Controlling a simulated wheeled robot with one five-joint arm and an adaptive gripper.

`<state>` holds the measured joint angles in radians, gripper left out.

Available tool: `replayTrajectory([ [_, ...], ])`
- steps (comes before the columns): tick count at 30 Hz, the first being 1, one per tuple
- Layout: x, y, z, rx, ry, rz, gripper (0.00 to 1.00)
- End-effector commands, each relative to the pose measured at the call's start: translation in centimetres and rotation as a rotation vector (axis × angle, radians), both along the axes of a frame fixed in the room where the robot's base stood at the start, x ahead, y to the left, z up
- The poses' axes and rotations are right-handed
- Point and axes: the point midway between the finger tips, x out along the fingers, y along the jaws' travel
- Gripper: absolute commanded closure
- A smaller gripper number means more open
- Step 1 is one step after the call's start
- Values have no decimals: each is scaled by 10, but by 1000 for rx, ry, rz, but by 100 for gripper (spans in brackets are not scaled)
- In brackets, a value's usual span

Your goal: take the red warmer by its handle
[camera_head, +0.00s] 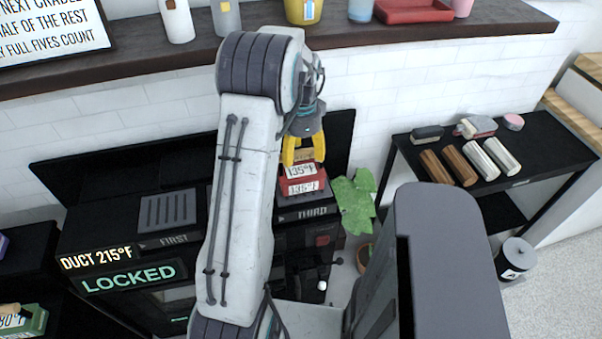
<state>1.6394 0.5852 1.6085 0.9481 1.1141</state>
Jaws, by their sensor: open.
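The red warmer (303,183) sits on the right end of the black machine, at the place marked THIRD. White labels on it read about 135°F. My gripper (303,163), with yellow fingers, is open and points down right over the top of the warmer. Its fingertips overlap the warmer's upper part in this view. The handle cannot be made out clearly, and I cannot tell whether the fingers touch it.
The black machine (88,225) shows DUCT 215°F and LOCKED, with a grey grille (167,210) at FIRST. My arm hides its middle. A leafy plant (355,200) stands close right of the warmer. A dark shelf (130,48) runs behind; a black table (400,150) with rollers is right.

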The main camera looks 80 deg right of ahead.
Motion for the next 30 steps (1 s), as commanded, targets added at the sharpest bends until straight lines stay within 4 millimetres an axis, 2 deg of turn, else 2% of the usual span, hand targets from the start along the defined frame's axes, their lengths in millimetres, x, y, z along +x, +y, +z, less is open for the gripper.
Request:
replayTrajectory([
  [4,0,1,-9,2,0,1,35],
  [13,0,0,-11,0,0,1,34],
  [30,0,0,-10,0,0,1,85],
])
